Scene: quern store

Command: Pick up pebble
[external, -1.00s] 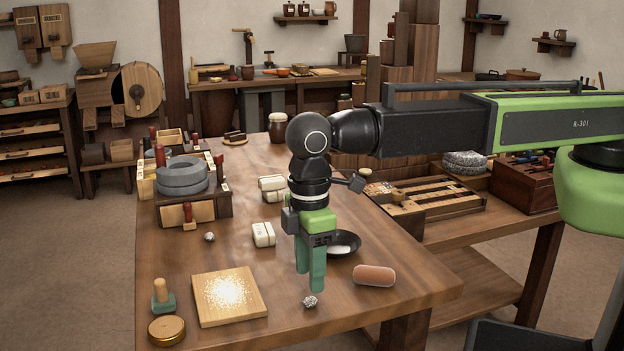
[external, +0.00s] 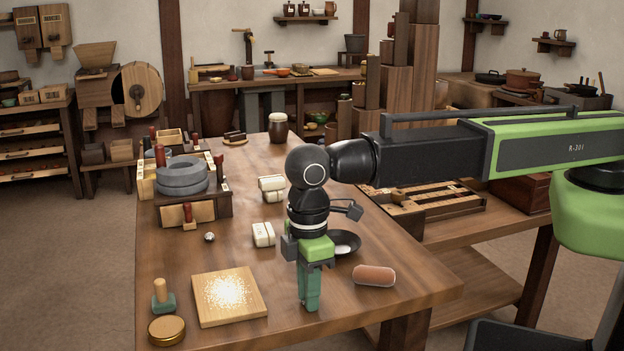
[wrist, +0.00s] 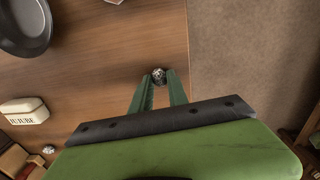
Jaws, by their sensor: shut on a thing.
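My gripper (external: 309,304) points straight down at the front of the wooden table, its green fingers shut at table height. In the wrist view its fingertips (wrist: 158,78) close on a small speckled grey pebble (wrist: 158,75), near the table edge. The pebble is hidden behind the fingers in the external view. A second small pebble (external: 209,237) lies on the table left of my gripper, near the round grey quern (external: 182,177); it also shows at the lower left of the wrist view (wrist: 49,149).
A board with pale meal (external: 203,316) lies left of my gripper, with a brass lid (external: 167,330) and a green-based stamp (external: 163,302). A reddish roller (external: 374,275) lies to the right. A dark pan (external: 349,248) and white blocks (external: 264,234) stand behind.

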